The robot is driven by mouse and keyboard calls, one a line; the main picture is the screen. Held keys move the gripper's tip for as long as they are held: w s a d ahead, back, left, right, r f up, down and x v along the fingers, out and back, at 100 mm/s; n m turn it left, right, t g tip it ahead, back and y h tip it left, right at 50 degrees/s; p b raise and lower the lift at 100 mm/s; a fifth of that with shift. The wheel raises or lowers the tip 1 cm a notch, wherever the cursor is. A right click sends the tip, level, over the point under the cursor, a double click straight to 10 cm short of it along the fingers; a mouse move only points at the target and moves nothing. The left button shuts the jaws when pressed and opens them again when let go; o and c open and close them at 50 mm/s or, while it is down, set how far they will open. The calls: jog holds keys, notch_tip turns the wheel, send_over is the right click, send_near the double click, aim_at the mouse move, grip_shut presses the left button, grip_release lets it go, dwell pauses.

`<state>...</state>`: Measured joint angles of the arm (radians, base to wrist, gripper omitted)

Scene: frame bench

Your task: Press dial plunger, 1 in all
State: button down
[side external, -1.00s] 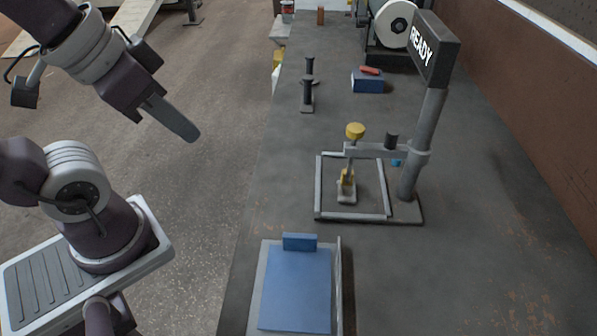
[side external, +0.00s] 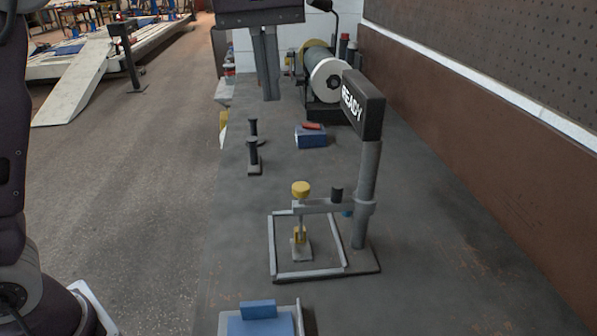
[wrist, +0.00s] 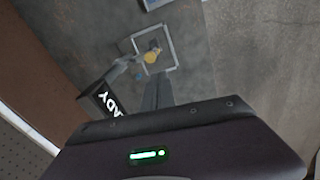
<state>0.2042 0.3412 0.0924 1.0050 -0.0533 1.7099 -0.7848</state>
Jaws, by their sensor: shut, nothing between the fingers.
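The dial plunger has a round yellow knob (side external: 301,188) on top, held upright by a grey arm (side external: 325,206) from a post (side external: 366,195). A small yellow-and-grey piece (side external: 300,238) stands below it inside a square frame (side external: 275,248). A sign reading READY (side external: 363,104) tops the post. My gripper (side external: 270,98) is shut and empty, fingers pointing down. In the side view it hangs above and apart from the knob; its depth is hard to tell. In the wrist view the fingers (wrist: 157,82) end just below the yellow knob (wrist: 151,57).
A black knob (side external: 337,193) sits on the grey arm beside the plunger. A blue pad (side external: 259,324) lies at the front. The bench's right side is clear.

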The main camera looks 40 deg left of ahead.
aim_at(299, 187)
jog(key=shift+n+g, duration=0.5)
jog(key=shift+n, duration=0.2)
jog(key=w+d+f, duration=0.2)
jog(key=w, duration=0.1)
jog(key=shift+w+d+f, duration=0.2)
jog(key=shift+w+d, duration=0.05)
jog(key=shift+d, duration=0.05)
notch_tip(299, 187, down, 14)
jog(key=shift+f, duration=1.45)
jog(key=shift+s, duration=0.1)
notch_tip(299, 187, up, 14)
jog(key=shift+r, duration=0.25)
